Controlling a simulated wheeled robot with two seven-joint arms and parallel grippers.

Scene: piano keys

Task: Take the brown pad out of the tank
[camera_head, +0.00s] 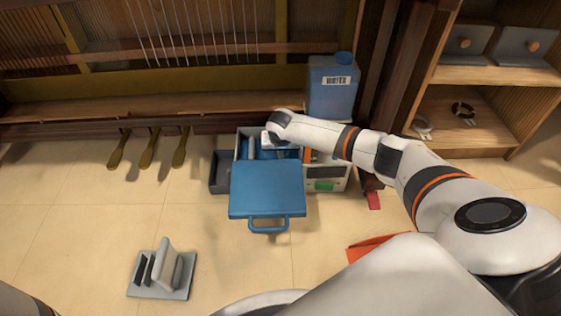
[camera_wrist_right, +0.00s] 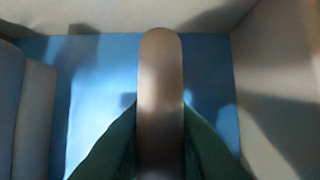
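In the right wrist view, the brown pad (camera_wrist_right: 160,75) stands upright between the green fingers of my right gripper (camera_wrist_right: 160,125). Both fingers appear to press against its sides. The pad is inside the tank, with the blue bottom (camera_wrist_right: 90,75) and pale walls (camera_wrist_right: 285,80) around it. My left gripper is not in view.
A blue panel with a handle (camera_head: 267,188) lies in front of the tank. A blue labelled canister (camera_head: 333,95) stands behind, and a white box with a green panel (camera_head: 325,180) at right. A grey stand (camera_head: 160,275) sits on the open floor. Wooden shelves (camera_head: 490,75) are at right.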

